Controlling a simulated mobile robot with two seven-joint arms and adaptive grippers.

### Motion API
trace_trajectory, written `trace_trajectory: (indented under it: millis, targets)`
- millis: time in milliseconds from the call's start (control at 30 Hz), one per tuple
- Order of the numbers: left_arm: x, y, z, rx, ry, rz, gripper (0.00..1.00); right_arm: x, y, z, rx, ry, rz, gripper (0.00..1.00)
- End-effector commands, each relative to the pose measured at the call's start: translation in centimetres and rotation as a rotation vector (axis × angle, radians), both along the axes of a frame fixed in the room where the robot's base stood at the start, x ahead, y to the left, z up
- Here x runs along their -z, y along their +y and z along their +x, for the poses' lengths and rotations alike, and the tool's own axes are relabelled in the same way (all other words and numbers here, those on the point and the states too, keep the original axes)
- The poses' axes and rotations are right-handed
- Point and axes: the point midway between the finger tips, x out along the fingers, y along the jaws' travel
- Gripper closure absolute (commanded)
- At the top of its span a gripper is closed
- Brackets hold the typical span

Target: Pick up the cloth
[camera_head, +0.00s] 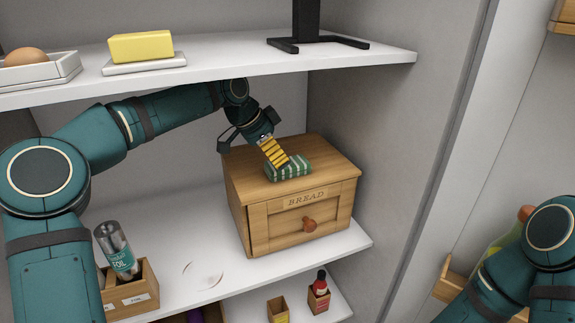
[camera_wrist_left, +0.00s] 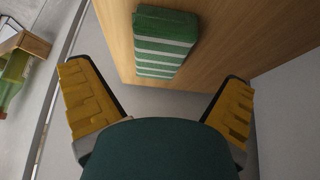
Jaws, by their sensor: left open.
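The cloth (camera_head: 291,171) is green with pale stripes and lies folded on top of the wooden bread box (camera_head: 289,222). It also shows in the left wrist view (camera_wrist_left: 165,42), ahead of the fingers near the top. My left gripper (camera_head: 277,156) is open, with yellow ridged finger pads, above the back-left part of the cloth in the head view. In the left wrist view the left gripper (camera_wrist_left: 158,95) has its fingers wide apart with nothing between them. The finger hides a small part of the cloth in the head view. My right gripper is out of view; only part of its arm shows at the right.
The bread box stands on a white shelf (camera_head: 215,232). An upper shelf (camera_head: 220,68) runs above my left arm, carrying a butter block (camera_head: 141,47), an egg (camera_head: 25,56) and a black stand (camera_head: 307,28). A foil roll (camera_head: 117,250) in a wooden holder stands lower left.

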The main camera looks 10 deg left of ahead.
Motion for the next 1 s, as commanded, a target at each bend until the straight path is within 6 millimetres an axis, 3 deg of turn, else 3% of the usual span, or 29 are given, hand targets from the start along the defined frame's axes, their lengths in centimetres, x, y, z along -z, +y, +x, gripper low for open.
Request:
trace_trajectory:
  millis: [133, 433, 1000]
  targets:
    - [0.2, -1.0, 0.6, 0.004, 0.0, 0.0, 0.0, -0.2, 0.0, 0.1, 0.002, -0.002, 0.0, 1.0]
    - [4.4, -2.7, 1.7, 0.001, 0.001, -0.001, 0.0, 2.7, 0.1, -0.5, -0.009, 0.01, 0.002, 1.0]
    - [4.5, -2.8, 1.8, 0.001, 0.0, 0.0, 0.0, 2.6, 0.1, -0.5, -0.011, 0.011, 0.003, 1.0]
